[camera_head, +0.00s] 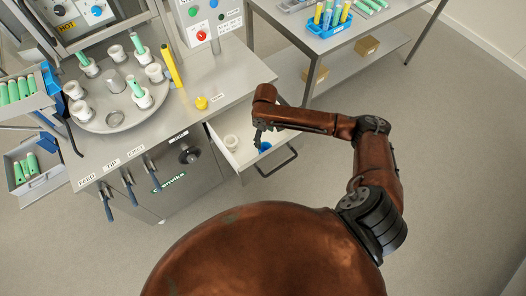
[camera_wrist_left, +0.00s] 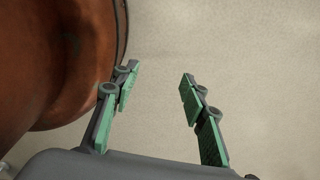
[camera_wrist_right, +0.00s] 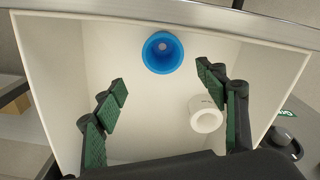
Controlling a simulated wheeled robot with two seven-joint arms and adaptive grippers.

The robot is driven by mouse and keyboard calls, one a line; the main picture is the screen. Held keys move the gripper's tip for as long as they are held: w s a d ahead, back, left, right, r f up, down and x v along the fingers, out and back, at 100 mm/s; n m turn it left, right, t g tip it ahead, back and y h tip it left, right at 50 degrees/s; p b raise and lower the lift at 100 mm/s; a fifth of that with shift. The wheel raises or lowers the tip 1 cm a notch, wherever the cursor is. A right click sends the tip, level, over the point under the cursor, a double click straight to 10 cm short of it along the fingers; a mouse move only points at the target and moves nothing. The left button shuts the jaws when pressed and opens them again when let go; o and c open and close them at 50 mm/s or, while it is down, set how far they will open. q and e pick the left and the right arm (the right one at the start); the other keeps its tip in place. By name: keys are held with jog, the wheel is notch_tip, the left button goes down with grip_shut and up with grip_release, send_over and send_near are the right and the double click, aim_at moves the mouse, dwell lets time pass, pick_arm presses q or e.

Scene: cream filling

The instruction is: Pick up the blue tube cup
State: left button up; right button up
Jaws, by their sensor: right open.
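The blue tube cup (camera_wrist_right: 162,53) stands in the open drawer, near the drawer's wall at the top of the right wrist view. In the head view the blue cup (camera_head: 264,146) shows in part beside my right gripper (camera_head: 262,137). In the right wrist view my right gripper (camera_wrist_right: 163,88) is open and empty above the drawer, its fingers apart, with the blue cup between and beyond the fingertips. My left gripper (camera_wrist_left: 158,80) is open and empty over bare floor in the left wrist view. It does not show in the head view.
A white cup (camera_wrist_right: 206,115) is in the same drawer, close to my right gripper's right finger. The drawer walls (camera_wrist_right: 50,75) surround both cups. The machine's round plate (camera_head: 118,123) holds several white cups. A second table with a blue rack (camera_head: 322,27) stands at the back.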

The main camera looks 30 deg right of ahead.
aim_at(265, 148)
notch_tip(265, 148, down, 4)
jog(key=shift+s+f+b, duration=0.1)
jog(key=shift+f+b, duration=0.15)
jog(key=shift+b, duration=0.5)
jog(key=f, duration=0.1)
jog(key=f+b, duration=0.1)
jog(key=f, duration=0.3)
jog(key=shift+s+a+f, duration=0.1)
jog(key=shift+s+a, duration=0.05)
jog(key=shift+s, duration=0.25)
pick_arm(q)
notch_tip(265, 148, down, 3)
jog(key=shift+f, duration=0.2)
pick_arm(e)
jog(key=shift+c, duration=0.7)
pick_arm(q)
jog(key=shift+w, duration=0.1)
pick_arm(e)
jog(key=c, duration=1.2)
